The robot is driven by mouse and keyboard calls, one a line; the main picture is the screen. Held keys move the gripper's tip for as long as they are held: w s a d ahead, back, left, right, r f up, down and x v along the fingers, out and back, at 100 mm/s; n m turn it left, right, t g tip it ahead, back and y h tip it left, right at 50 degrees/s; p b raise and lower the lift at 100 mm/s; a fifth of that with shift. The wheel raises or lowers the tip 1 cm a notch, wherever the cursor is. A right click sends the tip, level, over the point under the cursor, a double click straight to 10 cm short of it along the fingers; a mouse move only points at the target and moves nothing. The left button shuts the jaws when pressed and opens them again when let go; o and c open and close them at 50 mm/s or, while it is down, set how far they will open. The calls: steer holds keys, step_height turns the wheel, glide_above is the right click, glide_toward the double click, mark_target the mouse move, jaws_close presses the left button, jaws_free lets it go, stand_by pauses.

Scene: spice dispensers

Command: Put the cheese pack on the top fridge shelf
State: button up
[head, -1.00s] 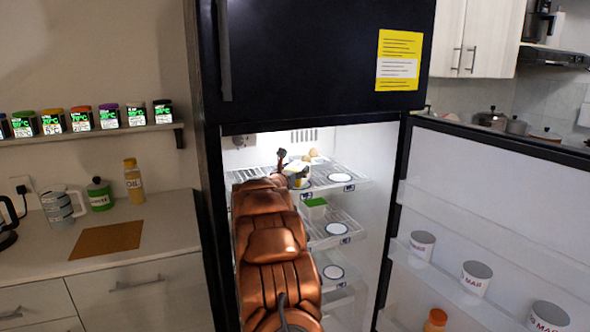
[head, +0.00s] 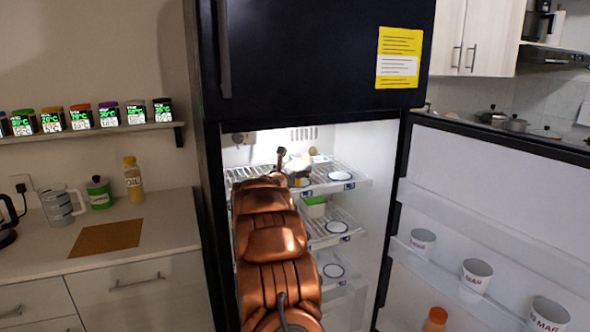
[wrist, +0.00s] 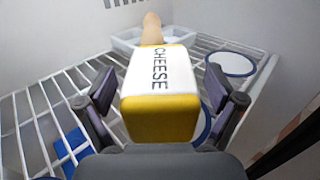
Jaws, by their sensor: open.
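The cheese pack (wrist: 160,92), a white and yellow block marked CHEESE, is on the top fridge shelf (wrist: 65,105) in the wrist view. My gripper (wrist: 162,95) is open, with one dark finger on each side of the pack and a small gap on both sides. A white disc with a blue rim shows partly behind the pack's lower right. In the head view the pack (head: 298,164) is small at the end of my arm, over the top shelf (head: 345,176). Its underside and contact with the rack are hidden.
A white tray (wrist: 125,40) with a brown rounded item is just behind the pack. A white disc (wrist: 231,63) lies bare to the right. A green-lidded box (head: 315,206) sits one shelf lower. The open fridge door (head: 480,190) stands at the right.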

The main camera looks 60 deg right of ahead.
steer(key=shift+r+p, duration=0.2)
steer(key=shift+p, duration=0.1)
steer(key=shift+a+f, duration=0.15)
steer(key=shift+a, duration=0.1)
steer(key=s+a+b, duration=0.2)
steer(key=a+b, duration=0.1)
steer(key=a, duration=0.8)
steer(key=shift+s+a, duration=0.15)
steer(key=shift+s, duration=0.05)
stand_by(0.3)
